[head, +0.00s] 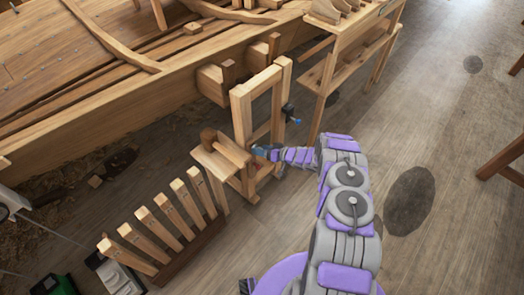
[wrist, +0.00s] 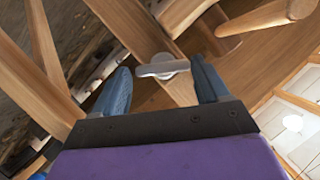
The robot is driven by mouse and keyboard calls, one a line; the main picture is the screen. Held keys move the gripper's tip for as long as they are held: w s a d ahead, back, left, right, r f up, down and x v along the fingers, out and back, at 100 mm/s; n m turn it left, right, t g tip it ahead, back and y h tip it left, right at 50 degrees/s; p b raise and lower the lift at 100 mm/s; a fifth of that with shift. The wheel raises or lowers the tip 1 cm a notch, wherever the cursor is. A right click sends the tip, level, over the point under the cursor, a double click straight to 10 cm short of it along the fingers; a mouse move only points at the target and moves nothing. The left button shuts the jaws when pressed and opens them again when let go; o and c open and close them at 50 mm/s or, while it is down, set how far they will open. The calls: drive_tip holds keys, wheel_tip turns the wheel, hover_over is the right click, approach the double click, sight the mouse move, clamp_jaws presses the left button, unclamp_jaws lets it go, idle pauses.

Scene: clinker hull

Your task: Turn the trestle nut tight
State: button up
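In the wrist view the trestle nut (wrist: 163,68) is a light grey metal wing nut with a round base, set on a wooden beam of the trestle. My gripper (wrist: 160,82) is open, its two blue fingers on either side of the nut, with gaps between the fingers and the nut. In the head view the wooden trestle (head: 240,107) stands upright beside the hull, and my gripper (head: 262,152) is at its lower part. The nut cannot be made out in the head view.
The clinker hull (head: 180,85) fills the upper left. A rack of upright wooden slats (head: 165,225) stands left of the trestle, and a wooden bench (head: 345,65) stands behind it. The floor (head: 450,130) to the right is mostly clear, with dark stains.

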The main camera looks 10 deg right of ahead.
drive_tip(key=shift+o, duration=1.2)
drive_tip(key=shift+s, duration=0.15)
drive_tip(key=p+v, duration=0.4)
drive_tip(key=v, duration=1.3)
drive_tip(key=shift+d, duration=0.2)
drive_tip(key=shift+r, duration=0.1)
